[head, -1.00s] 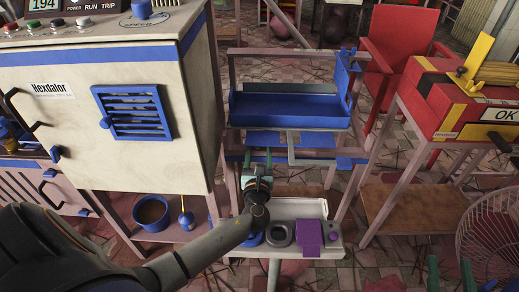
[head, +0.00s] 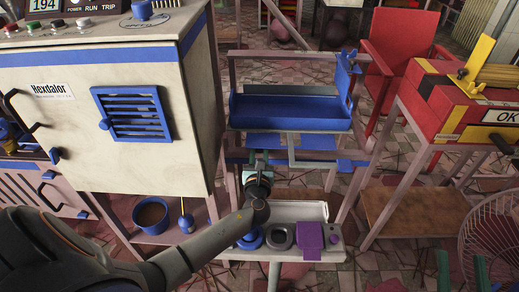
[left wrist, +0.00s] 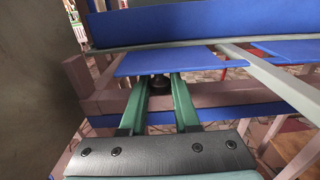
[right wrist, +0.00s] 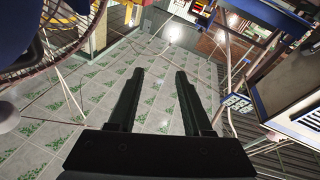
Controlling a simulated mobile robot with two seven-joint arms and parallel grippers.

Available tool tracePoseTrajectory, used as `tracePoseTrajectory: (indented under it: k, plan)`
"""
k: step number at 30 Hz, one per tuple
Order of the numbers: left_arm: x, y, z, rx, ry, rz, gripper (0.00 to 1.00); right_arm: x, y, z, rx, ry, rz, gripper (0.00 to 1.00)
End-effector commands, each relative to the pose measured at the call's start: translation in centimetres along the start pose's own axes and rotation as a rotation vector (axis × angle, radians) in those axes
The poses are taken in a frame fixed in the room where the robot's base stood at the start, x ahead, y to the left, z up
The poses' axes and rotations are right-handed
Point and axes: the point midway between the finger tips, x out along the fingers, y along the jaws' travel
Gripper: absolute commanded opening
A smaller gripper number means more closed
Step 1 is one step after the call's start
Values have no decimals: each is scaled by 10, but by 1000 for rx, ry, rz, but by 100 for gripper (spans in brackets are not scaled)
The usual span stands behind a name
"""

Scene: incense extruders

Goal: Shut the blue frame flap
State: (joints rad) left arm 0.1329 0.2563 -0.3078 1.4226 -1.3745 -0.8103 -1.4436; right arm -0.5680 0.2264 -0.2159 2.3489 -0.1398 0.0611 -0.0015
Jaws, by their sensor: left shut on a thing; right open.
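A blue tray-like frame (head: 290,112) sits on a wooden stand, with an upright blue piece (head: 345,80) at its right end. Below the frame a flat blue plate (left wrist: 170,60) shows in the left wrist view; I cannot tell which blue part is the flap. My left gripper (head: 259,162) is under the frame's left part. Its green fingers (left wrist: 160,95) are shut on a small dark knob (left wrist: 159,83) just below the blue plate, partly hidden by the fingers. My right gripper (head: 461,270) is open and empty at the lower right; it also shows in the right wrist view (right wrist: 156,78).
The white Hexdator cabinet (head: 90,160) stands close on the left. A small white table (head: 285,212) with several blue, grey and purple parts is below the left gripper. A red box (head: 465,95) on a stand and a red chair (head: 405,45) are at right.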

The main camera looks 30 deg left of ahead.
Motion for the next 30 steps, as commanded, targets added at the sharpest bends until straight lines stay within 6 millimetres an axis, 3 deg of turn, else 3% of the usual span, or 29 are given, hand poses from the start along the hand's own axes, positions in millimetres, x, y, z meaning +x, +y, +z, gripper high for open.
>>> tracePoseTrajectory:
  k: [17, 25, 30]
  plan:
    - [0, 0, 1, 0, 9, 0, 0, 1, 0, 3, 9, -29, 0, 50]
    - [-1, 0, 6, 1, 50, 0, 0, -20, -13, 78, 105, -355, -6, 50]
    - [-2, 0, 10, 1, 93, 0, 0, -56, -32, 132, 189, -634, -25, 50]
